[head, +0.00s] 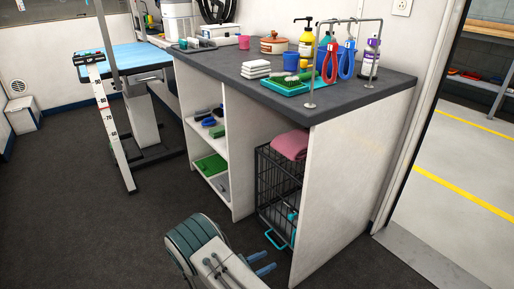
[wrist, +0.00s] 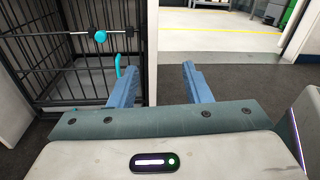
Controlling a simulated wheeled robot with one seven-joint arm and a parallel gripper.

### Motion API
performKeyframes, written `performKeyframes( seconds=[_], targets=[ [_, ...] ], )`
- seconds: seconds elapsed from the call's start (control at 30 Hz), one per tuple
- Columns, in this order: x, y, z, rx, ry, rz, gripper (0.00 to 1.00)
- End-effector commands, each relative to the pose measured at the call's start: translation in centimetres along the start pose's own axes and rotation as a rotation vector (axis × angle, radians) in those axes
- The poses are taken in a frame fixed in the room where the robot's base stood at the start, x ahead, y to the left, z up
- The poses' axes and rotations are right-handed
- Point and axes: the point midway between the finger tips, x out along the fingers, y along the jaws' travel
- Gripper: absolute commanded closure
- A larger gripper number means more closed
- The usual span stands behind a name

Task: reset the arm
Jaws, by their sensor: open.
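My gripper (wrist: 160,85) is open and empty in the wrist view, with its two blue fingers spread apart. Past the left finger is a black wire crate (wrist: 75,60) with teal latch parts; past the right finger are the floor and the doorway. In the head view my gripper (head: 262,262) is low, near the bottom centre. Its blue fingers point right, toward the wire crate (head: 275,195) under the counter. They appear apart from the crate, though the exact gap is hard to judge.
The dark counter (head: 225,62) carries bottles, a teal tray (head: 287,86), white folded cloths (head: 256,69) and a metal rail with red and blue tools. A pink towel (head: 290,146) lies on the crate. A grooming table (head: 138,56) stands back left. Floor (head: 75,190) at left is clear.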

Motion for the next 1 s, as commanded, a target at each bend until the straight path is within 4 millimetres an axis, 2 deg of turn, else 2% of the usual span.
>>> performKeyframes(
  seconds=[0.03, 0.27, 0.43, 0.67, 1.0],
  targets=[
    [0.3, -0.3, 1.2, 0.013, 0.013, -0.02, 0.56],
    [1.3, -1.5, 5.6, 0.085, 0.083, -0.112, 0.56],
    [2.2, -3.0, 10.2, 0.163, 0.156, -0.206, 0.56],
    [3.9, -6.8, 19.9, 0.352, 0.314, -0.409, 0.56],
    [5.0, -14.1, 33.2, 0.69, 0.553, -0.718, 0.56]
  ],
)
